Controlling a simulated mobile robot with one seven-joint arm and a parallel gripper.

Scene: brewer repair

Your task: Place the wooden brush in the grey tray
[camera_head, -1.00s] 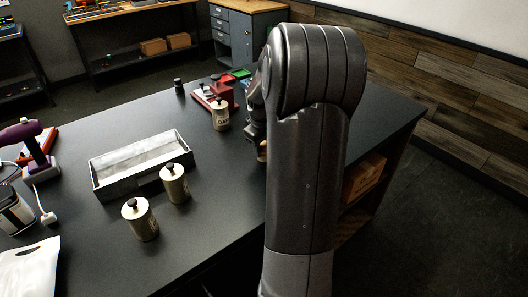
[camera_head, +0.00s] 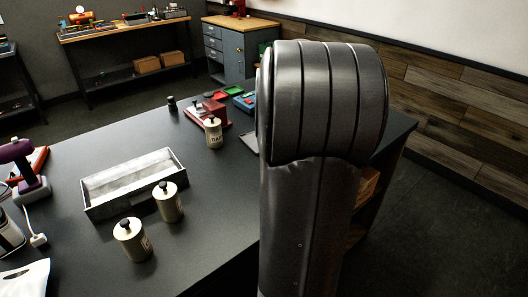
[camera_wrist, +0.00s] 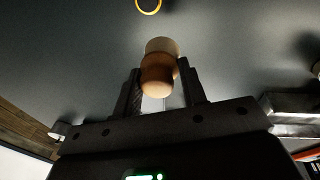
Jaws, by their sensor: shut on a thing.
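The grey tray (camera_head: 90,205) sits on the dark table, left of centre in the head view; it is an open rectangular box with a pale lining. In the wrist view my gripper (camera_wrist: 161,85) is shut on a rounded wooden piece, the wooden brush (camera_wrist: 159,72), held between its two fingers above the dark tabletop. Only part of the brush shows, and its far end is hidden. In the head view my own arm hides the gripper and the brush. The gripper's distance from the tray cannot be told.
Two cream canisters (camera_head: 168,203) (camera_head: 132,240) stand close to the tray's near right side. A third canister (camera_head: 213,133) stands further back near a red device (camera_head: 207,116). A purple tool (camera_head: 24,165) stands at the left. A yellow ring (camera_wrist: 148,6) shows in the wrist view.

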